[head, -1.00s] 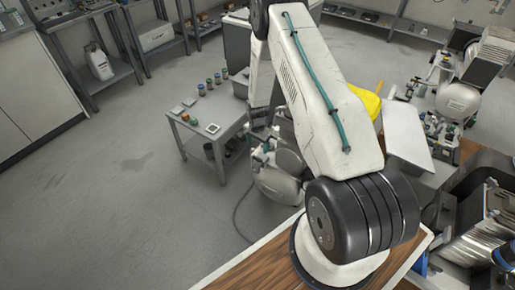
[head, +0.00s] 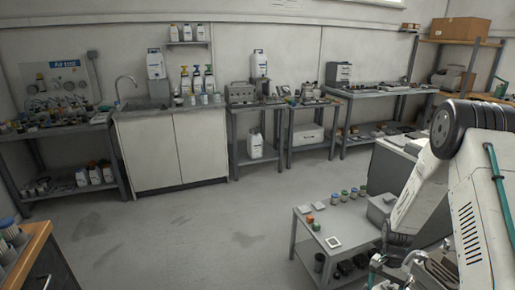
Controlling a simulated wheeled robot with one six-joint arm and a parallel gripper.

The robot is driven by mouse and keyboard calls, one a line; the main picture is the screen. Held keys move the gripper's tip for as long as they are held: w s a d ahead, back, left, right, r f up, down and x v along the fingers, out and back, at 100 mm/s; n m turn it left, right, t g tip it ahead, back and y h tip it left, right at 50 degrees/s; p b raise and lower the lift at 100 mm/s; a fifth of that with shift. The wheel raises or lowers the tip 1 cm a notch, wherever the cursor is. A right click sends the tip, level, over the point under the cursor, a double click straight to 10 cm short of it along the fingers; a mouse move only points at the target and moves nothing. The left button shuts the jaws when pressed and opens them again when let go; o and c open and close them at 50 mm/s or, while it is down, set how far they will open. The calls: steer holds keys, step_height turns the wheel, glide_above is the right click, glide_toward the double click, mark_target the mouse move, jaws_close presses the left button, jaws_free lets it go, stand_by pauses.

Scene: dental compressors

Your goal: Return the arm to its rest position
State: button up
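My arm (head: 468,200), white with a black joint and a teal cable, stands at the right edge of the head view. It is folded, with one link reaching up to the black joint and another running down from it. My gripper is not visible; the arm's lower end is lost among the equipment at the bottom right, so what it holds cannot be seen.
A low grey table (head: 303,262) with small jars and white pads stands beside my arm. A sink cabinet (head: 172,150) and several loaded benches line the back wall. A wooden-topped cabinet (head: 38,240) is at the lower left. The middle floor (head: 190,225) is clear.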

steer(key=s+a+r+n, duration=0.2)
steer(key=s+a+r, duration=0.1)
steer(key=r, duration=0.6)
steer(key=s+a+r+n, duration=0.2)
steer(key=s+r, duration=0.1)
steer(key=r, duration=0.6)
steer(key=s+a+r+n, duration=0.1)
steer(key=s+a+r, duration=0.2)
steer(key=r, duration=0.6)
steer(key=s+a+r+n+t, duration=0.2)
steer(key=s+a+r, duration=0.1)
steer(key=s+r, duration=0.5)
steer(key=s+a+r+n+t+h, duration=0.1)
steer(key=s+a+r, duration=0.3)
steer(key=s+r, duration=0.4)
steer(key=shift+s+r+n+t, duration=0.4)
steer(key=shift+s+n+t, duration=0.3)
steer(key=shift+n+t, duration=0.15)
